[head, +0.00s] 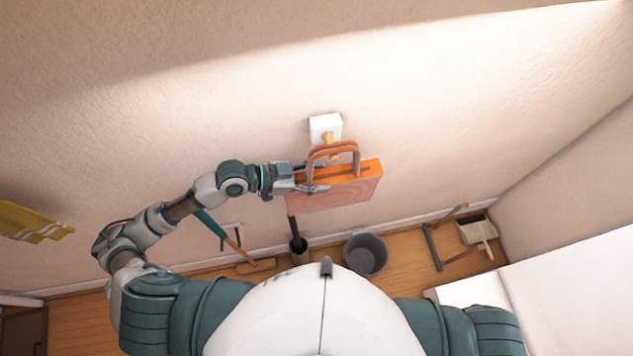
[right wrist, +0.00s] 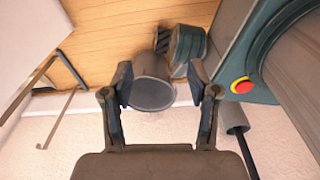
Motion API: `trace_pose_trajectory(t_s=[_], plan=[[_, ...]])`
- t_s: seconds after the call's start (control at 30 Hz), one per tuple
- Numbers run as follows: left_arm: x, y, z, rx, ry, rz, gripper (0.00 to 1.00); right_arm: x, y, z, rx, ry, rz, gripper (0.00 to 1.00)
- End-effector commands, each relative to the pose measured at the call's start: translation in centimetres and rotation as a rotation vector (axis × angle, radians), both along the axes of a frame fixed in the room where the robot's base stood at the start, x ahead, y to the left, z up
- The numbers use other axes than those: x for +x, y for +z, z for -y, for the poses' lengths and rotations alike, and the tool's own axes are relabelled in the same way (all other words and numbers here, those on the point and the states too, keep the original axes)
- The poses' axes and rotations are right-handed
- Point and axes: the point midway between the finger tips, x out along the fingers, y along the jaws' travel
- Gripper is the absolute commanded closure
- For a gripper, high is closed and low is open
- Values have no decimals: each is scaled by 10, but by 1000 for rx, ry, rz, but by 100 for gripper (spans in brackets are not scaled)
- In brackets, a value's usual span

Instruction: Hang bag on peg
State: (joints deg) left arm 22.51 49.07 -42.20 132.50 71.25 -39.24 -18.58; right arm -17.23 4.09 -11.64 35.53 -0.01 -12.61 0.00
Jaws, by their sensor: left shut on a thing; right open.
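The bag (head: 335,193) is orange with two brown loop handles and is upright against or near the wall. My left gripper (head: 312,181) is shut on the bag at its upper left side. The peg (head: 327,137) is a short yellowish knob on a white wall block (head: 325,125). The bag's handles stand up just below and around the peg's height; whether a handle is over the peg I cannot tell. My right gripper (right wrist: 162,92) is open and empty in the right wrist view, with the bag out of that view.
A dustpan (head: 476,231) lies at right. A dark-handled brush in a holder (head: 299,246) stands left of the bucket. A yellow cloth (head: 34,222) is at far left.

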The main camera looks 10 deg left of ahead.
Motion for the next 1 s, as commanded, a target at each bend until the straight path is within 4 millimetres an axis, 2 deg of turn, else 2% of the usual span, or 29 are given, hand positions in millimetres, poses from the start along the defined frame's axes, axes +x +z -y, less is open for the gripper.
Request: trace_pose_trajectory(t_s=[0.4, 1.0], plan=[[21, -6, -8, -5, 1, 3, 100, 0, -17, 13, -16, 0, -1, 40], [25, -10, -9, -5, 1, 3, 100, 0, -22, 3, -4, -2, -1, 40]])
